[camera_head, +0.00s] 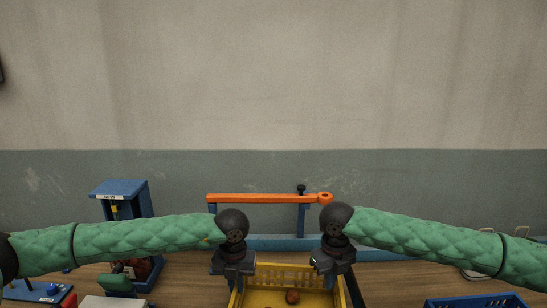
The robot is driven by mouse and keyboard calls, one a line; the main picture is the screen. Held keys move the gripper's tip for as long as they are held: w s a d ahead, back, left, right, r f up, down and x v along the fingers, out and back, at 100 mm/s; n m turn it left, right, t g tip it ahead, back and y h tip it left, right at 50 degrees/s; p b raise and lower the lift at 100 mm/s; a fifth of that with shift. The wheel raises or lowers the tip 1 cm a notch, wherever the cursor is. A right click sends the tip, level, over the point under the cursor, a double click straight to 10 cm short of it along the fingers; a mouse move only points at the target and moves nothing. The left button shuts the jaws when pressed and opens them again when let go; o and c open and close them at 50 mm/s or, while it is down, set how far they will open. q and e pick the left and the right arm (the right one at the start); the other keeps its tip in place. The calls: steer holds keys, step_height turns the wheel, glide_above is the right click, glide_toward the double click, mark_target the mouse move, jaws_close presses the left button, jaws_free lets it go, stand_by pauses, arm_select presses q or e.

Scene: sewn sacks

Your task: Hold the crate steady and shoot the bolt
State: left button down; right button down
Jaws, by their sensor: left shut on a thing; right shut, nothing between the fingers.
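The yellow crate (284,268) stands at the bottom middle, cut off by the lower edge of the view. A round brown thing (292,296) lies inside it. My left gripper (233,283) is shut on the crate's left wall near the back corner. My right gripper (327,283) is shut and empty beside the crate's right back corner; I cannot tell whether it touches. Behind the crate an orange bar (262,198) with a ring at its right end lies level by a blue post with a black knob (301,189). I cannot make out which part is the bolt.
A blue stand with a roof (119,189) is at the back left. A blue panel (38,291) lies at the far left. A blue basket (475,301) is at the bottom right. Wooden table (385,282) shows clear right of the crate. A wall closes the back.

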steer(key=w+d, duration=0.3)
steer(key=d, duration=0.6)
steer(key=shift+w, duration=0.35)
stand_by(4.1)
steer(key=shift+a, duration=0.1)
stand_by(0.5)
steer(key=c, duration=1.3)
jaws_free()
steer(key=shift+r, duration=4.05)
